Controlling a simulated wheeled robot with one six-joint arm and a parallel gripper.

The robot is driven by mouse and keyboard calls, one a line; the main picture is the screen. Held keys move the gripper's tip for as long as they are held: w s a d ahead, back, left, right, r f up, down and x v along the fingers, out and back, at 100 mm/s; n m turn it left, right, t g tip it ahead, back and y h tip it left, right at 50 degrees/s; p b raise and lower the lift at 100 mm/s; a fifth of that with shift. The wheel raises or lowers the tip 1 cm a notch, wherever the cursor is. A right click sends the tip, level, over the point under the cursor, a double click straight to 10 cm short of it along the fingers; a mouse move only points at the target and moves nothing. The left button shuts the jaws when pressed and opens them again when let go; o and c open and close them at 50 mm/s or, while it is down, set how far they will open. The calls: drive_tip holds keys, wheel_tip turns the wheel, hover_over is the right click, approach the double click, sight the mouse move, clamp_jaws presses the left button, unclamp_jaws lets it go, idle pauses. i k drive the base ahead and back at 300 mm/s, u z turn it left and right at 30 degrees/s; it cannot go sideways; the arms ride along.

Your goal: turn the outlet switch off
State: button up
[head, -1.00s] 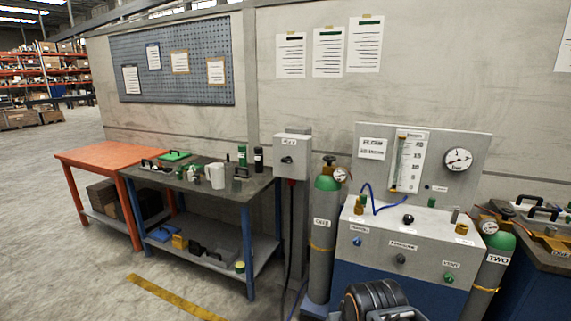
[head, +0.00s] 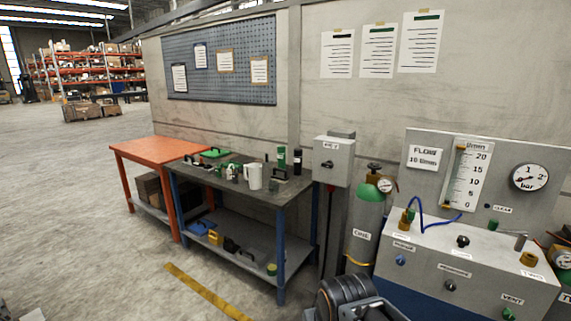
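A grey box (head: 334,171) on a post against the wall carries a small dark rotary switch (head: 327,164) on its front. A small label sits above the switch, too small to read. I cannot tell from it whether this is the outlet switch, nor which position the switch is in. A dark, ribbed part of my own arm shows at the bottom edge, well below and in front of the box. My gripper's fingers are not in view.
A grey-green gas cylinder (head: 365,226) and a console with knobs (head: 463,262) stand right of the box. A dark workbench (head: 300,190) with small items and an orange table (head: 150,150) stand left. Open floor lies front left, with a yellow stripe (head: 205,291).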

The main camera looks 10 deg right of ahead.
sight(328, 164)
drive_tip(key=u, duration=0.75)
drive_tip(key=i, duration=2.25)
drive_tip(key=z, duration=1.2)
drive_tip(key=i, duration=0.9)
drive_tip(key=z, duration=0.85)
